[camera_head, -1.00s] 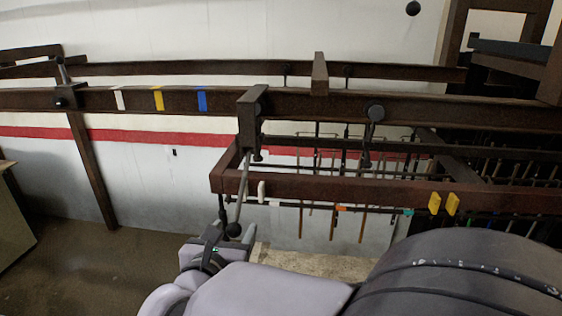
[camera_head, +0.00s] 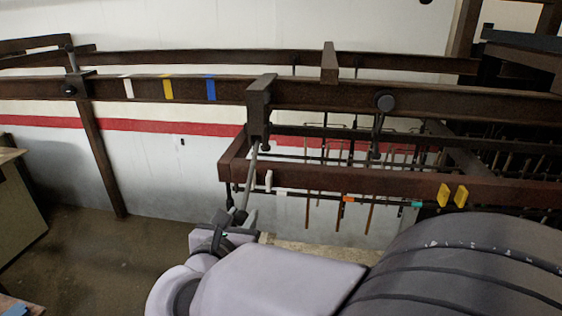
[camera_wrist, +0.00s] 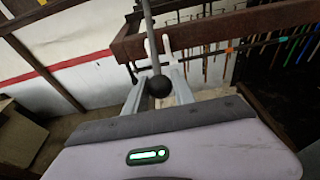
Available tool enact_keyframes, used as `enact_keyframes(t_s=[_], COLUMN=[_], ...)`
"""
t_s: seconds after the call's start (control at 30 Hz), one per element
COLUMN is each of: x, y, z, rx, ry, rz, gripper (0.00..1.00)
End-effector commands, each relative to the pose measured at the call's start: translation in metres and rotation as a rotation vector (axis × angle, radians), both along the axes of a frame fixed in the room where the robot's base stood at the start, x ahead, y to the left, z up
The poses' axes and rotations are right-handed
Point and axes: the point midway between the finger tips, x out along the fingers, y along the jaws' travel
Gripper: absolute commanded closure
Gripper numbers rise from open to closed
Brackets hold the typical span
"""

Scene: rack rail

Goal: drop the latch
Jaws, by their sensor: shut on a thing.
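The latch is a dark block (camera_head: 260,105) on the long brown rail, with a thin grey lever (camera_head: 252,175) hanging down from it at a slant. The lever ends in a round black knob (camera_wrist: 160,87). My gripper (camera_head: 237,217) is at the lower end of the lever, just below and left of the short front rail's end. In the wrist view my gripper (camera_wrist: 160,92) has a finger on each side of the knob and is shut on it. The exact finger contact is hard to see.
The long rail (camera_head: 330,95) carries white, yellow and blue marks at left. Floor (camera_head: 95,250) at left is clear.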

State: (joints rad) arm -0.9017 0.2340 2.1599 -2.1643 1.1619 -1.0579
Motion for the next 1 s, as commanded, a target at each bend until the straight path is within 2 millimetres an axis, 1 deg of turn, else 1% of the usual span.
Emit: enact_keyframes(t_s=[0.3, 0.47, 0.57, 0.73, 0.93, 1.0], x=[0.022, 0.027, 0.034, 0.052, 0.061, 0.067], y=[-0.002, -0.003, -0.003, -0.005, -0.005, -0.005], z=[-0.037, -0.039, -0.047, -0.063, -0.067, -0.071], rx=[0.0, 0.0, 0.0, 0.001, 0.0, 0.0], ry=[0.001, 0.001, 0.001, 0.001, 0.001, 0.001], rz=[-0.002, -0.001, -0.001, -0.002, -0.001, -0.002], gripper=[0.92, 0.92, 0.92, 0.92, 0.92, 0.92])
